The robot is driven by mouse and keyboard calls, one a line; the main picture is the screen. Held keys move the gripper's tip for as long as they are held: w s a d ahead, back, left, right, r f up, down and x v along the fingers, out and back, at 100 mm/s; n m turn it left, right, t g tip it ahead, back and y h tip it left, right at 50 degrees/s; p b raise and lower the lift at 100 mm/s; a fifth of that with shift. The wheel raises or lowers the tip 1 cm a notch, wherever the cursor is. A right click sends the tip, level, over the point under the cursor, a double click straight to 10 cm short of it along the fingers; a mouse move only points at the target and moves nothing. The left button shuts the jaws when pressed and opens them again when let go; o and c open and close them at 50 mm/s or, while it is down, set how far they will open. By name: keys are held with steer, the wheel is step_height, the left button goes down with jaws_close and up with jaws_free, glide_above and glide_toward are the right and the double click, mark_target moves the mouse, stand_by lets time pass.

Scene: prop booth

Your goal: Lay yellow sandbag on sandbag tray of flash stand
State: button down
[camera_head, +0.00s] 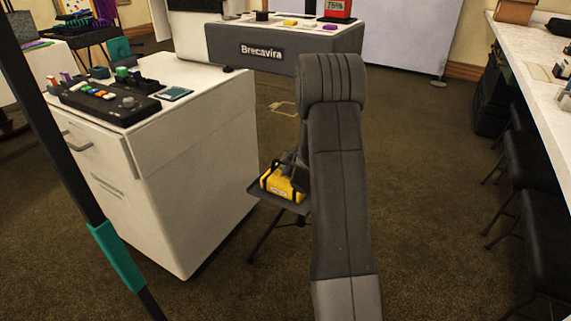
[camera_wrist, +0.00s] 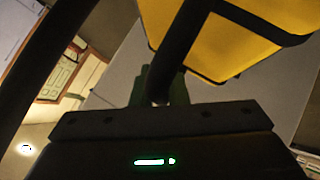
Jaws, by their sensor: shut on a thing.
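The yellow sandbag (camera_head: 283,186) with black straps sits over the dark sandbag tray (camera_head: 263,196) of the flash stand, beside the white cabinet. I cannot tell whether its full weight rests on the tray. My gripper (camera_head: 297,163) is at the top of the bag, partly hidden by my arm. In the wrist view the bag (camera_wrist: 235,40) fills the top right, and my gripper (camera_wrist: 163,88) is shut on its black strap. The right part of the tray is hidden behind my arm.
A white cabinet (camera_head: 205,170) with a black control panel (camera_head: 108,100) stands close left of the tray. A dark pole with a teal sleeve (camera_head: 115,255) crosses the left foreground. A white counter (camera_head: 535,80) with dark stools (camera_head: 528,225) lines the right.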

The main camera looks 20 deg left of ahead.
steer(key=shift+r, duration=0.15)
steer(key=c, duration=1.9)
jaws_free()
steer(key=shift+f, duration=0.25)
steer(key=o, duration=0.5)
steer(key=shift+c, duration=0.2)
steer(key=shift+r, duration=0.15)
steer(key=shift+s+d+r, duration=0.1)
steer(key=shift+d+r, duration=0.1)
steer(key=p+v, duration=0.4)
steer(key=v, duration=0.7)
steer(key=shift+s+d, duration=0.15)
